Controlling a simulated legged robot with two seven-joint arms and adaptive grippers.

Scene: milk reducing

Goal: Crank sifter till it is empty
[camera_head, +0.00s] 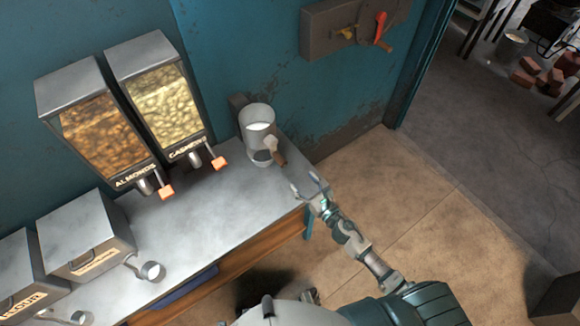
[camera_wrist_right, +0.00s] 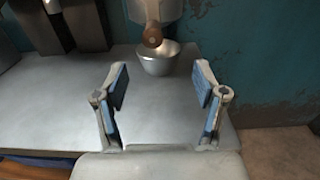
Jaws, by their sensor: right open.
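The sifter (camera_head: 257,122) is a grey metal cylinder with white contents showing at its top, mounted at the far right end of the counter against the wall. Its crank has a brown wooden knob (camera_head: 279,157) facing my side; the knob also shows in the right wrist view (camera_wrist_right: 152,38). A small metal bowl (camera_wrist_right: 159,60) stands on the counter below the sifter. My right gripper (camera_head: 308,186) is open and empty, in front of the counter's right end and apart from the knob. In the right wrist view its two fingers (camera_wrist_right: 160,88) are spread, with the knob beyond them. My left gripper is not visible.
The metal counter (camera_head: 215,205) carries almond (camera_head: 103,135) and cashew (camera_head: 168,103) dispensers with orange levers. Labelled metal bins (camera_head: 87,235) and a measuring cup (camera_head: 152,270) are at the left. The counter between dispensers and sifter is clear.

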